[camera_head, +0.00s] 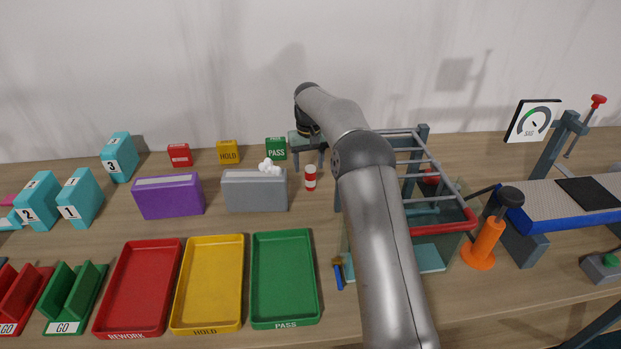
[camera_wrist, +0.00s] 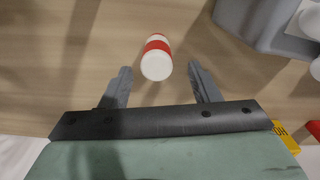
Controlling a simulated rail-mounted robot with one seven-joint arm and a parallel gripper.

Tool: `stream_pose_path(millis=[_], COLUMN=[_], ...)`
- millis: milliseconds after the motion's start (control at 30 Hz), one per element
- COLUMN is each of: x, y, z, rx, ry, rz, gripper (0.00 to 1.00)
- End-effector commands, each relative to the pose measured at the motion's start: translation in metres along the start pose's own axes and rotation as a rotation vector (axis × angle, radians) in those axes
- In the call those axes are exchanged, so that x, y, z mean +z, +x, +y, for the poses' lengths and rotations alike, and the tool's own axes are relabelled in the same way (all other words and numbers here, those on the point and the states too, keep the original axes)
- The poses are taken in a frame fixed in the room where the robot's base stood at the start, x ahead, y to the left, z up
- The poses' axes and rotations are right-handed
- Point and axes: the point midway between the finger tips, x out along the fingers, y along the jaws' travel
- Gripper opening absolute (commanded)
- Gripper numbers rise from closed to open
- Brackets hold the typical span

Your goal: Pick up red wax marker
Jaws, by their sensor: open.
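The red wax marker (camera_head: 310,178) is a short white cylinder with red bands. It stands upright on the wooden table, right of the grey box in the head view. In the wrist view the marker (camera_wrist: 157,58) shows its white round end and a red band, between and just beyond my two fingertips. My gripper (camera_wrist: 160,82) is open and empty, with a finger on each side of the marker and a gap to both.
The grey box (camera_head: 254,196) with white lumps on top stands close left of the marker. A metal frame with a red bar (camera_head: 445,222) stands to the right. Green (camera_head: 284,322), yellow and red trays lie in front. A green PASS block (camera_head: 276,142) stands behind.

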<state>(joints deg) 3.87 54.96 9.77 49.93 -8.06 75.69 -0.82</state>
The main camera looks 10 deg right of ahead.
Motion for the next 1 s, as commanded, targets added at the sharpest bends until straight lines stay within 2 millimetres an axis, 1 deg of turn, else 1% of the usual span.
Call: stream_pose_path(millis=[167, 333, 400, 500, 767, 800, 867, 900, 933, 1000], x=[0.002, 0.009, 0.008, 0.008, 0.007, 0.007, 0.007, 0.007, 0.007, 0.007], y=[0.011, 0.035, 0.046, 0.054, 0.057, 0.057, 0.057, 0.057, 0.057, 0.057], z=[0.001, 0.003, 0.003, 0.003, 0.003, 0.003, 0.003, 0.003, 0.003, 0.003], rx=[0.000, 0.000, 0.000, 0.000, 0.000, 0.000, 0.000, 0.000, 0.000, 0.000], ry=[0.000, -0.001, 0.000, 0.000, 0.000, 0.000, 0.000, 0.000, 0.000, 0.000], rz=[-0.002, -0.004, -0.002, -0.001, 0.001, 0.001, 0.001, 0.001, 0.001, 0.001], gripper=[0.56, 0.56, 0.56, 0.56, 0.56, 0.45, 0.28, 0.17, 0.09, 0.07])
